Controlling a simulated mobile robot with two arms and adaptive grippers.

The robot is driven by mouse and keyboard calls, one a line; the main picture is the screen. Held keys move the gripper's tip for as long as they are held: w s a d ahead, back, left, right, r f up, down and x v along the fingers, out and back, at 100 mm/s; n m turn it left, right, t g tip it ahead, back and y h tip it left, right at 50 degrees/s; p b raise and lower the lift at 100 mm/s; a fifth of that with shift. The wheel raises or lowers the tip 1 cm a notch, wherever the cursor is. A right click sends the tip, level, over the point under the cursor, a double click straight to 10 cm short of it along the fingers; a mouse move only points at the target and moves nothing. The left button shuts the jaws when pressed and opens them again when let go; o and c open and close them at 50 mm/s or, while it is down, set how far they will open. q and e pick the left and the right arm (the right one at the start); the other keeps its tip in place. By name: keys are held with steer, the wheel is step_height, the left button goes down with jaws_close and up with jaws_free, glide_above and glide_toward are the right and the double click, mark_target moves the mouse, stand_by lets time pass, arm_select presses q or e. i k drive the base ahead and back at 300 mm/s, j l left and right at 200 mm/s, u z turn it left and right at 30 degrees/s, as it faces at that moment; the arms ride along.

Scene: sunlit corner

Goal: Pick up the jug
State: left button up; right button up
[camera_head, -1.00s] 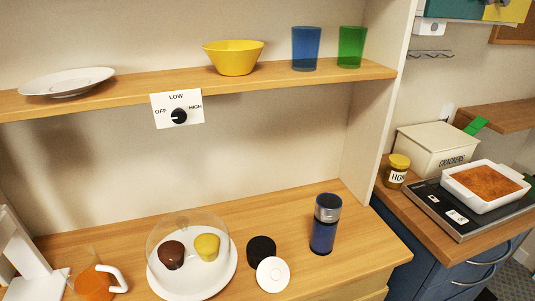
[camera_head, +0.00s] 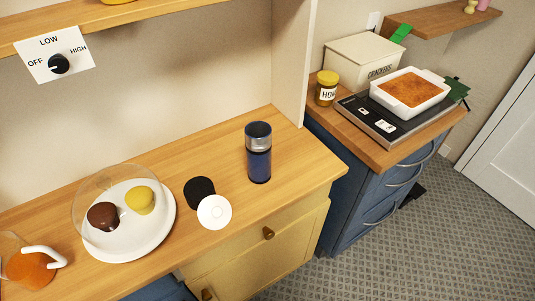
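The jug (camera_head: 30,268) stands on the wooden counter at the lower left edge of the head view. It is clear, with orange liquid inside and a white handle that points right. The left edge of the picture cuts off part of it. Neither of my grippers shows in this view.
Right of the jug is a white plate (camera_head: 150,244) with a brown and a yellow cupcake under a clear dome. Further right are a black disc (camera_head: 199,187), a white round lid (camera_head: 214,212) and a blue flask (camera_head: 259,165). The counter's front edge (camera_head: 235,227) has drawers below.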

mark_target(26, 265)
steer(key=u, duration=1.95)
steer(key=j+z, duration=0.3)
steer(key=j, duration=0.5)
steer(key=j+z, duration=0.3)
steer(key=j, duration=0.5)
